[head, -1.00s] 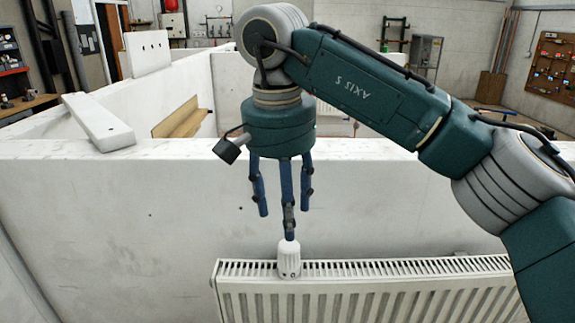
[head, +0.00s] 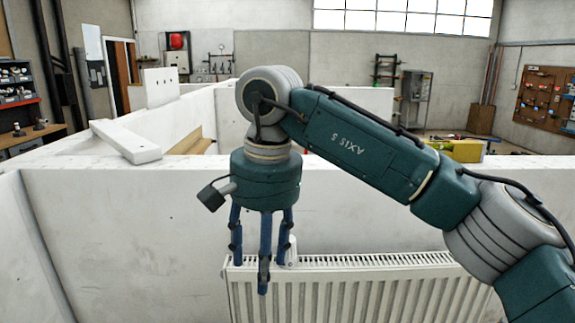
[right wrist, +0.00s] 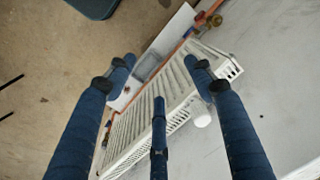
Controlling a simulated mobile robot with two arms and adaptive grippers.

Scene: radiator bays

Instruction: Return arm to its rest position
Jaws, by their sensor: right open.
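My right gripper (head: 262,268) hangs pointing down in front of the white radiator (head: 375,290), on its left part. Its blue fingers are spread and hold nothing. A white valve knob (head: 292,252) at the radiator's top edge is partly hidden behind the right-hand finger. In the right wrist view, the open fingers (right wrist: 159,75) frame the radiator (right wrist: 128,132) below, and a round white knob (right wrist: 202,120) shows apart from them, beside the right finger. My left gripper is not in view.
A white half-height wall (head: 120,235) stands behind the radiator. A loose white slab (head: 127,141) lies on the side wall at left. A grey cabinet (head: 417,98) and a tool board (head: 546,98) are far off at right. The air above the wall is largely free.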

